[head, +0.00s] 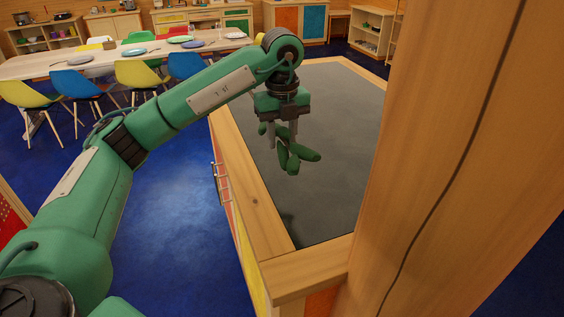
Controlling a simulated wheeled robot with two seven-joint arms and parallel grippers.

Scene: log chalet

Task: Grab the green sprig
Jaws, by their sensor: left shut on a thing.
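The green sprig (295,155), with several thick rounded lobes, hangs between the fingers of my left gripper (280,138). The gripper points down and is shut on the sprig's upper part. The sprig is held above the dark grey top of a wood-edged counter (335,105), and its lower lobes look clear of the surface. My fingers partly hide its upper end. My right gripper is not in view.
A thick wooden post (440,150) stands close on the right and hides part of the counter. A long dining table (115,62) with plates and coloured chairs (140,75) is at the back left. The visible counter top is otherwise bare.

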